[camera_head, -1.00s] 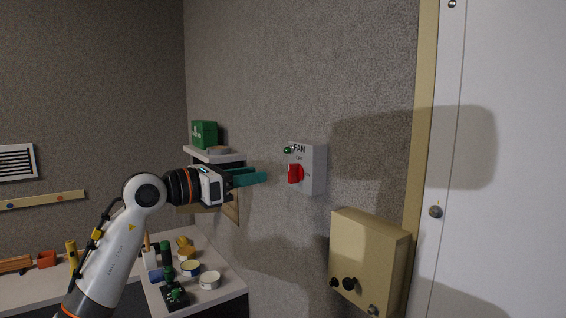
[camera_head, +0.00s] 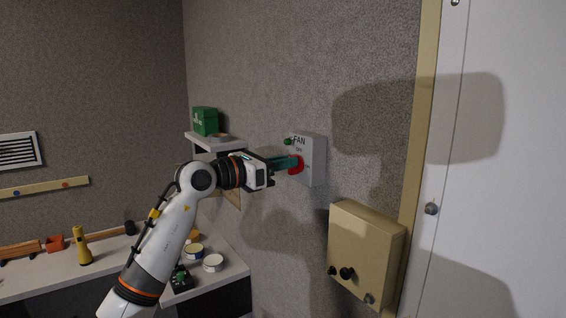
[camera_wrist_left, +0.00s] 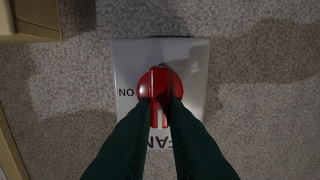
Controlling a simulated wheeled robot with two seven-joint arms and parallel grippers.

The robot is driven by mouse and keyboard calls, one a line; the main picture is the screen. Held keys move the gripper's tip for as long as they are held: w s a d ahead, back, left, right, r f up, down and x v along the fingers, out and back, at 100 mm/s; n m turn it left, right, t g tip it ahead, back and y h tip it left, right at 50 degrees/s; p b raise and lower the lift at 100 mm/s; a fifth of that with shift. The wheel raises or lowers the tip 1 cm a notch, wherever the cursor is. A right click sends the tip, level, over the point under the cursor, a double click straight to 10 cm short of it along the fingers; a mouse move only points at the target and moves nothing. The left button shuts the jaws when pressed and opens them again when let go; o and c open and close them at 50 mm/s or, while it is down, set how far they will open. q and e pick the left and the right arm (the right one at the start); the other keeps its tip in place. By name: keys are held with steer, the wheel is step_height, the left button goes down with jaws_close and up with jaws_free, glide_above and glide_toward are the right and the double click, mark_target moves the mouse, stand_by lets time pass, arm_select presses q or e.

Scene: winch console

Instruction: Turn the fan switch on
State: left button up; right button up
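The fan switch is a light grey wall box (camera_head: 316,163) with a red rotary knob (camera_wrist_left: 160,75), marked FAN, OFF and ON. In the left wrist view the box is upside down. The knob's ridge stands vertical, with its white mark towards the FAN lettering. ON is to the left there. My left gripper (camera_head: 296,163) is at the knob, its teal fingers also showing in the left wrist view (camera_wrist_left: 161,103). One finger lies on each side of the ridge, with little or no gap visible. In the head view the fingers hide part of the knob. My right gripper is not in view.
A beige box with black knobs (camera_head: 368,250) hangs on the wall below right, beside a door frame. A small shelf (camera_head: 214,143) with a green box (camera_head: 205,121) is to the left. A counter (camera_head: 225,280) with tins stands lower left.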

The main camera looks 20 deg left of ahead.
arm_select(q)
jaws_close()
steer(key=m+b, duration=0.3)
steer(key=m, duration=0.1)
steer(key=m+b, duration=0.3)
steer(key=m, duration=0.1)
steer(key=f+m+b, duration=0.1)
steer(key=m+b, duration=0.3)
steer(key=m, duration=0.1)
steer(key=shift+s+d, duration=0.35)
steer(key=m+b, duration=0.1)
steer(key=m, duration=0.3)
steer(key=shift+f+m+b, duration=0.1)
steer(key=shift+m+b, duration=0.2)
steer(key=shift+m, duration=0.1)
steer(key=o, duration=0.7)
jaws_free()
